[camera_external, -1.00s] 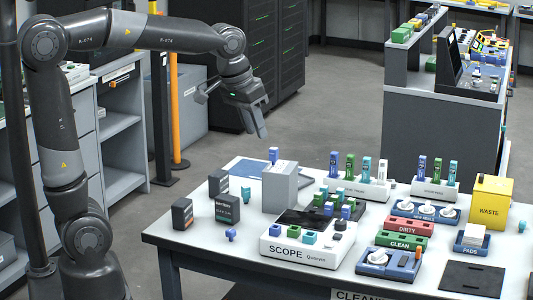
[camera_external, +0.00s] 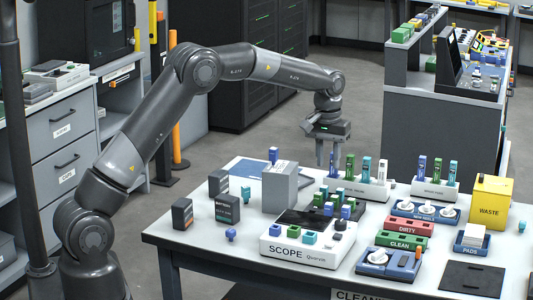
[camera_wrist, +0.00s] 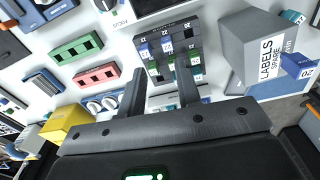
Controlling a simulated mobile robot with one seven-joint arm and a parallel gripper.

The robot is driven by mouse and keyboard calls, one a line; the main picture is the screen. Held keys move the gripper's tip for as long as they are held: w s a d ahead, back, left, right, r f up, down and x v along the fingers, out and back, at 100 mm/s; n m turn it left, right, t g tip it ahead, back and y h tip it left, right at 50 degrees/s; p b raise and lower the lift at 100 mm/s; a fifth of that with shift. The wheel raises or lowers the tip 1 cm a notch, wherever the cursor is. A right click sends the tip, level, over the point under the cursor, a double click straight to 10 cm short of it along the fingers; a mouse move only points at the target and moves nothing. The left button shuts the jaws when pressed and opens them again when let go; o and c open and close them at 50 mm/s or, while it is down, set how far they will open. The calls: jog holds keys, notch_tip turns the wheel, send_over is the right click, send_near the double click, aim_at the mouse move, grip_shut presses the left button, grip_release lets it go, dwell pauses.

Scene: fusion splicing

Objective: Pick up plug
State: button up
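Small coloured plugs stand in the dark numbered rack (camera_external: 324,212) on the table, behind the SCOPE unit. A loose blue plug (camera_external: 230,234) lies at the table's left front, and a teal one (camera_external: 245,192) stands farther back. Which plug is meant cannot be told. My gripper (camera_external: 333,160) is open, pointing down, above the table's back part. In the wrist view its fingers (camera_wrist: 161,85) are apart, with nothing between them, partly covering the rack's surroundings.
A grey labels box (camera_external: 281,190) stands left of the rack. The SCOPE unit (camera_external: 300,252) is in front. White holders with tall coloured pieces (camera_external: 435,188), red DIRTY (camera_external: 408,226) and green CLEAN trays (camera_external: 402,241), and a yellow WASTE bin (camera_external: 490,202) stand to the right.

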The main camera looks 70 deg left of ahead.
send_over(329, 203)
notch_tip(329, 203, down, 4)
jog(key=f, duration=0.1)
jog(key=shift+s+d+f+n, duration=0.1)
jog(key=shift+d+f+n, duration=0.1)
jog(key=shift+n, duration=0.2)
notch_tip(329, 203, down, 10)
jog(key=shift+a+f, duration=0.1)
jog(key=shift+a, duration=0.05)
grip_shut()
